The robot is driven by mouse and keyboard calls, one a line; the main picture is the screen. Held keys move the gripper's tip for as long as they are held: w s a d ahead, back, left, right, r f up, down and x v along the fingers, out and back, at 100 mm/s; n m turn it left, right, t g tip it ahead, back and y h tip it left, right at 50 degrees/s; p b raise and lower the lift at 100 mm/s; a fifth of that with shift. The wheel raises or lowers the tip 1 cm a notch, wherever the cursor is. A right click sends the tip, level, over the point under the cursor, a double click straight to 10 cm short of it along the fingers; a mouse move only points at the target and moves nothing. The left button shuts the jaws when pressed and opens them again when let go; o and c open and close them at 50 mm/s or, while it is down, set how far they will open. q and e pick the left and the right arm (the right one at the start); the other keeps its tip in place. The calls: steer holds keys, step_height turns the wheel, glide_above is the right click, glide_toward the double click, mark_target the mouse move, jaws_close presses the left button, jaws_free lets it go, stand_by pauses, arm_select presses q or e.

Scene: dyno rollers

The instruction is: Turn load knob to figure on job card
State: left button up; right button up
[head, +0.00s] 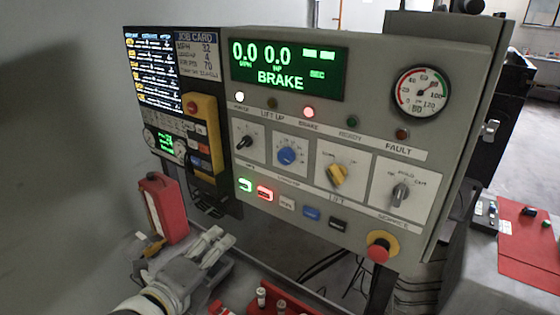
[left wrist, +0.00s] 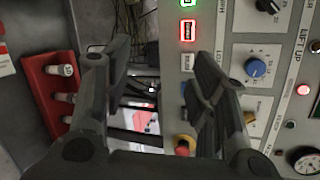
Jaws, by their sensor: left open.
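The load knob is a blue dial (head: 287,155) on a white scale plate on the grey console, second from left in the row of knobs. It also shows in the left wrist view (left wrist: 255,67), right of the fingers. The job card (head: 197,55) is at the console's upper left; its small print seems to read 32, 4 and 70. My left gripper (head: 213,243) is open and empty, below and left of the knob, apart from it. Its two fingers stand spread in the left wrist view (left wrist: 160,65). My right gripper is not in view.
Beside the blue knob are a black knob (head: 244,142) and a yellow knob (head: 337,176). Lit buttons (head: 265,193) lie below. A red emergency button (head: 378,250) sticks out at lower right. A yellow pendant (head: 201,130) hangs at left. The display (head: 288,67) shows 0.0 0.0 and BRAKE.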

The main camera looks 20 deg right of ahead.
mark_target(283, 159)
arm_select(q)
steer(key=w+d+r+m+h, duration=0.2)
steer(key=d+r+m+h, duration=0.45)
steer(key=r+m, duration=0.85)
steer(key=w+d+p, duration=0.1)
steer(key=w+d, duration=0.1)
steer(key=d, duration=0.1)
steer(key=w+d+f+m+y, duration=0.1)
steer(key=w+d, duration=0.1)
steer(key=d, duration=0.1)
steer(key=w+d+f+m+p, duration=0.1)
steer(key=w+d, duration=0.1)
steer(key=d, duration=0.1)
steer(key=shift+w+d+f+g+p, duration=0.1)
steer(key=shift+w+d+g+p, duration=0.05)
steer(key=shift+d+g+p, duration=0.2)
steer(key=shift+a, duration=0.1)
steer(key=c, duration=1)
